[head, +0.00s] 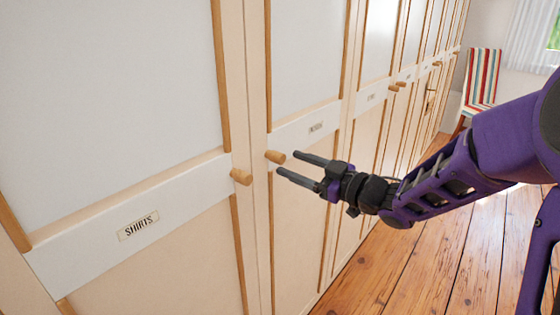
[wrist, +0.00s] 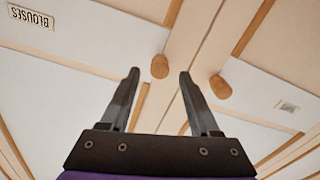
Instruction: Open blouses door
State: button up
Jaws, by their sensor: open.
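The blouses door (head: 300,60) is a pale panel with wooden trim, and it looks shut. Its label (wrist: 31,16) reads BLOUSES upside down in the wrist view; in the head view the label (head: 316,127) is too small to read. Its round wooden knob (head: 274,157) sits near the door's left edge and also shows in the wrist view (wrist: 160,66). My gripper (head: 286,161) is open and empty, pointing at this knob. In the wrist view the knob appears between the fingertips; I cannot tell whether it is within their reach.
The shirts door (head: 110,70), labelled SHIRTS, adjoins on the left, with its own knob (head: 241,176) close to the blouses knob. More wardrobe doors run back to the right. A striped chair (head: 483,78) stands at the far end. The plank floor (head: 440,255) is clear.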

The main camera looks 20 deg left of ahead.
aim_at(284, 160)
jog(key=shift+x, duration=2.35)
grip_shut()
